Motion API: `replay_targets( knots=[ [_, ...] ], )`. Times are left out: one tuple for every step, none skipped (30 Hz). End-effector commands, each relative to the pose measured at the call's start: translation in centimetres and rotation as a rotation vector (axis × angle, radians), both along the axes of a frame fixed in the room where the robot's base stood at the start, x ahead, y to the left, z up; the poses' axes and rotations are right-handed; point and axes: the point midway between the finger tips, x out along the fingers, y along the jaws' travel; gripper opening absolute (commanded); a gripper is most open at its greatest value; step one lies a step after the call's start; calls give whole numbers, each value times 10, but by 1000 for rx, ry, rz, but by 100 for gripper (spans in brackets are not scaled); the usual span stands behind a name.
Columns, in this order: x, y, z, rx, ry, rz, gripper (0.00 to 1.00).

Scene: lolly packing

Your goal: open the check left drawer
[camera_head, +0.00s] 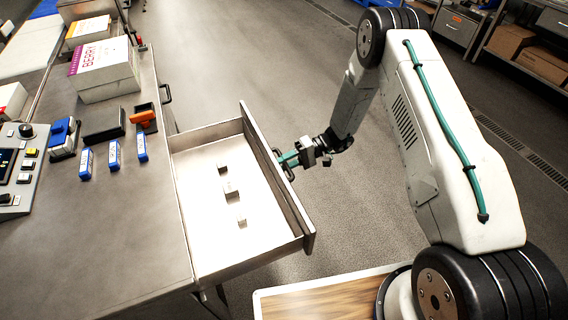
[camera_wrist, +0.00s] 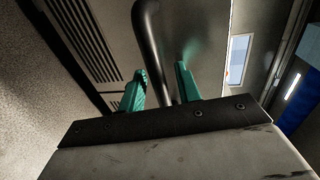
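The drawer (camera_head: 207,259) is pulled well out of the right side of the metal bench, and its inside shows. A few small pale blocks (camera_head: 231,188) lie on its floor. Its dark bar handle (camera_head: 290,174) is on the outer face of the front panel. My gripper (camera_head: 288,157) is at this handle. In the wrist view the handle bar (camera_wrist: 152,40) runs between my two teal fingers (camera_wrist: 158,88). The fingers stand apart, with narrow gaps seen beside the bar, so they look open around it.
On the bench (camera_head: 140,240) are a labelled white box (camera_head: 105,75), small blue-and-white packs (camera_head: 114,154), an orange item (camera_head: 142,117) and a control panel (camera_head: 25,165). Another handle (camera_head: 166,93) is farther along the bench side. Open floor (camera_head: 260,60) lies beyond; a wood-topped surface (camera_head: 325,298) is at the front.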

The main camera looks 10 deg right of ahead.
Motion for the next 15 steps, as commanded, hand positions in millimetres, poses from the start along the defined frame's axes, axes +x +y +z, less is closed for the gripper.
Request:
replay_targets(
  knots=[
    [0,0,0,0,0,0,34],
    [0,0,0,0,1,0,34],
    [0,0,0,0,1,1,34],
    [0,0,0,0,1,1,34],
    [0,0,0,0,1,1,34],
    [0,-2,0,0,1,0,34],
    [1,-4,0,0,1,0,34],
    [1,-6,1,0,1,-1,34],
    [2,-10,2,0,0,-1,34],
    [4,-15,3,0,0,-1,34],
    [5,-19,4,0,0,-2,34],
    [7,-26,5,-1,-2,-4,34],
    [8,-31,6,-1,-2,-3,34],
    [9,-37,7,-1,-2,-2,34],
    [11,-43,9,0,-1,-3,34]
  ],
)
